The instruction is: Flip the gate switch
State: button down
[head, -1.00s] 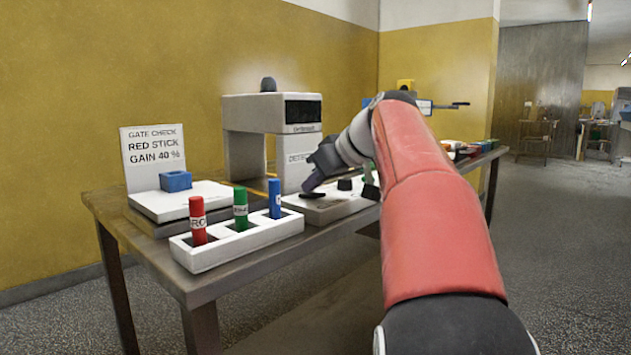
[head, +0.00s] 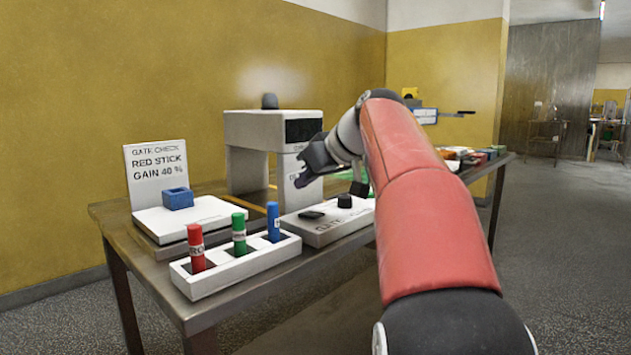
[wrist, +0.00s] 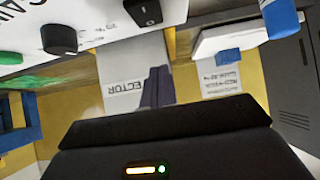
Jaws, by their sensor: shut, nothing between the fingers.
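The gate switch is a black rocker (head: 311,215) on the sloped top of a white control box (head: 322,238) with "GATE" lettering. The rocker (wrist: 143,12) also shows at the top of the wrist view, with pale marks on its face; I cannot tell which way it is tipped. A black round knob (head: 344,201) sits beside it, also seen in the wrist view (wrist: 59,38). My gripper (head: 302,179) is shut and empty, above the rocker and apart from it, in front of the white detector. Its dark fingers (wrist: 157,88) show in the wrist view.
The white detector arch (head: 240,135) stands behind the control box. To the left are a rack (head: 240,265) with red, green and blue sticks, a white scale with a blue block (head: 178,198), and a sign (head: 157,170) reading "RED STICK GAIN 40 %".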

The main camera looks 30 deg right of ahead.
jog(key=s+d+r, duration=0.2)
jog(key=s+r, duration=0.3)
jog(key=r, duration=0.3)
jog(key=shift+s+p, duration=0.4)
